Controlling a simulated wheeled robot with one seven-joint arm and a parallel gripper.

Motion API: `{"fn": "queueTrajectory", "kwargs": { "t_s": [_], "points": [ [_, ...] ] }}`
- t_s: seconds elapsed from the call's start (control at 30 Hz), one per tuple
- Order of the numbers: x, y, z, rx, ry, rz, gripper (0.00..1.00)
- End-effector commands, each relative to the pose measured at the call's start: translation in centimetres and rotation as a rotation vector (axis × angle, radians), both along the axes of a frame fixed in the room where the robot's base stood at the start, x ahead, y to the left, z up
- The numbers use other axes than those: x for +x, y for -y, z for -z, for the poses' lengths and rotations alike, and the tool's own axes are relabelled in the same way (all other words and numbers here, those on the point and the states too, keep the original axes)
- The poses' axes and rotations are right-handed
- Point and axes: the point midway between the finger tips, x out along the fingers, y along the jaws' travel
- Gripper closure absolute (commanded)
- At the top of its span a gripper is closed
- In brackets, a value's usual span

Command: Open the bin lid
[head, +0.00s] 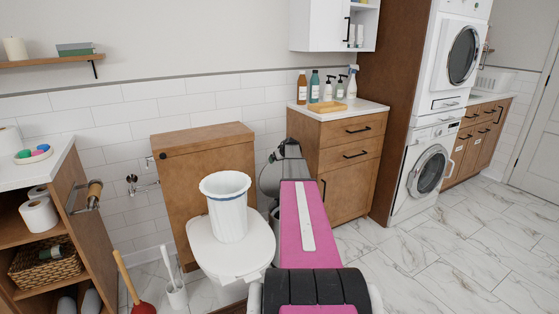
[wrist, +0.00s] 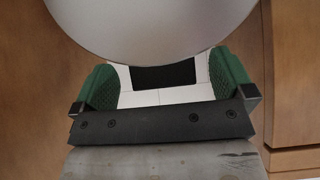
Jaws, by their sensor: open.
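A smooth grey round disc, which looks like the bin lid (wrist: 150,25), fills the top of the wrist view. In the head view the grey disc (head: 269,179) stands steeply tilted between the toilet and the wooden cabinet, partly behind my arm. A small part of the bin body (head: 275,217) seems to show below it; the rest is hidden. My gripper (wrist: 164,85) has its green fingers spread wide, with nothing seen held between them. The disc's lower edge overlaps the space between the fingers in the wrist view; I cannot tell whether they touch.
The toilet (head: 215,248) stands left of my arm, with a white ribbed basket (head: 227,205) on its closed seat lid. The wooden cabinet (head: 345,170) is close on the right. A plunger (head: 140,304) and toilet brush (head: 174,285) stand at lower left. The right floor is clear.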

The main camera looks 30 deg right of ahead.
Motion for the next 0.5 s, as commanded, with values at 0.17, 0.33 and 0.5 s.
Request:
{"fn": "queueTrajectory", "kwargs": {
  "t_s": [0.17, 0.33, 0.5],
  "points": [
    [-1.1, 0.0, -1.0, -0.001, 0.002, 0.001, 0.00],
    [-3.0, 0.0, -2.8, -0.001, 0.001, 0.001, 0.00],
    [-5.4, 0.0, -5.1, -0.001, 0.000, 0.001, 0.00]
  ]
}}
